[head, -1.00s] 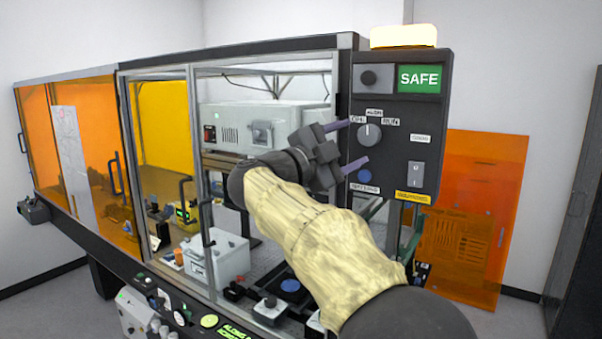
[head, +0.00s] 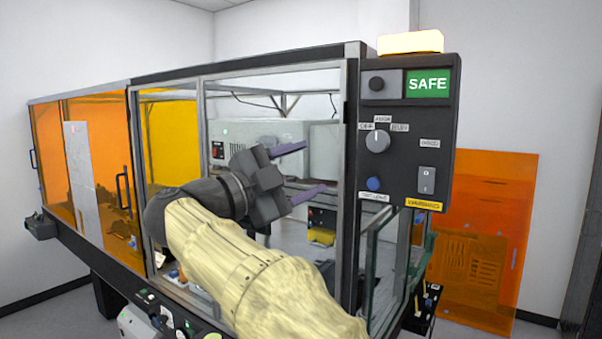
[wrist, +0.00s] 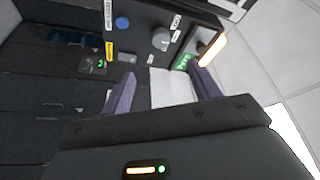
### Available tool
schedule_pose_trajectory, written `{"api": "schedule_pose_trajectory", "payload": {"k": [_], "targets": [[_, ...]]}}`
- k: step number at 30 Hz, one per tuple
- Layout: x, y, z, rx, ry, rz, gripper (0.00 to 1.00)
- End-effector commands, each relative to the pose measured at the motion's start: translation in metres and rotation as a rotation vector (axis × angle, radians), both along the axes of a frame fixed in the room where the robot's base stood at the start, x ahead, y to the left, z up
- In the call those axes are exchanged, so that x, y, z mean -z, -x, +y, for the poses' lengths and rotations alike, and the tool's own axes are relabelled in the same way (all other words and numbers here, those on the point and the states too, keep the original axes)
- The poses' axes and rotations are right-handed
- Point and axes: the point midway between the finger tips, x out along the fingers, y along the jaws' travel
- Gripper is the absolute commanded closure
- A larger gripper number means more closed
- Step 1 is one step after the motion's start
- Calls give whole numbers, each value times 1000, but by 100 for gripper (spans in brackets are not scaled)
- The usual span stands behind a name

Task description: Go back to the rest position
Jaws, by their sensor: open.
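My gripper (head: 318,169) is open and empty, in front of the glazed enclosure and to the left of the control panel. Its two purple fingers point right toward the panel, apart from it as far as I can tell. In the wrist view the fingers (wrist: 160,92) stand wide apart with nothing between them. The dark control panel (head: 406,160) carries a green SAFE sign (head: 428,84), a rotary knob (head: 377,142), a blue button (head: 373,183) and a rocker switch (head: 427,180). The panel also shows in the wrist view (wrist: 140,42).
The enclosure has a dark frame, an orange panel (head: 100,160) at left and a yellow one (head: 170,140). A lit beacon (head: 410,42) tops the control panel. An orange sheet (head: 485,230) leans against the wall at right. Floor shows clear at far left.

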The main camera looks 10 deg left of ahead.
Motion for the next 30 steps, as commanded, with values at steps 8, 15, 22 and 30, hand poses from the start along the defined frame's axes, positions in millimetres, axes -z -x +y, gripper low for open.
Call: {"api": "schedule_pose_trajectory", "payload": {"k": [8,15,22,30], "targets": [[-3,-25,-8,-52,89,-35,39],[17,-92,-27,-269,382,-30,39],[92,-132,-54,-515,624,161,39],[233,-123,-117,-786,764,579,39]]}}
